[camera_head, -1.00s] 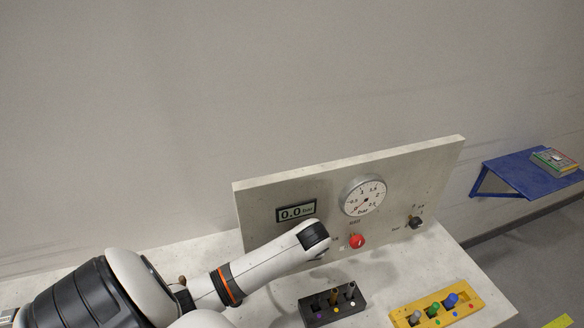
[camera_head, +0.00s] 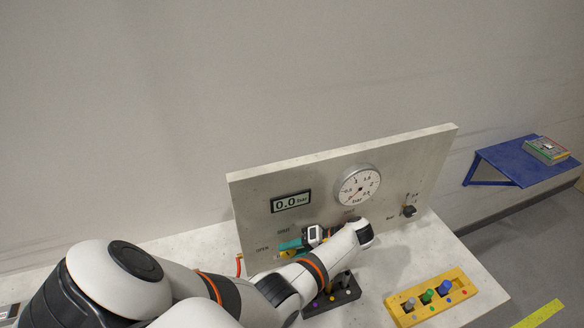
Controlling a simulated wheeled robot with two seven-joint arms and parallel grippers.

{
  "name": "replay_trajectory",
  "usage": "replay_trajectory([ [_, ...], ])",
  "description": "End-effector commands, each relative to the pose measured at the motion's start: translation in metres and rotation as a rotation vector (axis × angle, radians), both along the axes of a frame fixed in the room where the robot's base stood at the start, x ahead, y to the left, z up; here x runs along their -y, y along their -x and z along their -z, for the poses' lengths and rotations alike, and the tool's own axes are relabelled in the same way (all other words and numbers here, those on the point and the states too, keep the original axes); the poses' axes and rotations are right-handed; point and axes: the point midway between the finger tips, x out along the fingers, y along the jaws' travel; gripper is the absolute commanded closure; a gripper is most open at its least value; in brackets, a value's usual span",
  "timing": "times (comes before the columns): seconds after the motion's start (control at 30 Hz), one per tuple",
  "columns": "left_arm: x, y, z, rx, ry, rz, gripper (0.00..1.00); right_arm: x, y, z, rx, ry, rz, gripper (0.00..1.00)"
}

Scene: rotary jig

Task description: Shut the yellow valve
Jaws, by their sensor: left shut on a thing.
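The yellow valve (camera_head: 284,256) shows only as a small yellow patch low on the left part of the upright panel, between the SHUT and OPEN labels. My left gripper (camera_head: 291,248) is at the valve and shut on it. A teal piece shows right beside the yellow patch. The gripper and wrist hide most of the valve, so I cannot tell which way its handle points. My right gripper is not in view.
The panel (camera_head: 245,194) carries a display (camera_head: 291,202) reading 0.0 bar, a dial gauge (camera_head: 358,187) and a black knob (camera_head: 408,211). A dark block (camera_head: 318,307) and a yellow block (camera_head: 404,320) with coloured pegs stand in front. A red bent part (camera_head: 239,264) stands at left.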

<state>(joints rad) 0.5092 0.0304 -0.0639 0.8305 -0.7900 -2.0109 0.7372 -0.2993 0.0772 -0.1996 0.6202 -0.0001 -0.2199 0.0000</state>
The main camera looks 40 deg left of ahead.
Motion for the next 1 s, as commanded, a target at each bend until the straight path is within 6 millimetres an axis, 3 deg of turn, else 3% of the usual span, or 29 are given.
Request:
replay_trajectory([
  [0.5,0.001,-0.003,0.008,-0.243,-0.125,-0.002,0.82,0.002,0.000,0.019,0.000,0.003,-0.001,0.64],
  [1.0,0.001,-0.002,0.007,-0.334,-0.171,0.003,0.82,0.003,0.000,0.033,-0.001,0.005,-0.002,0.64],
])
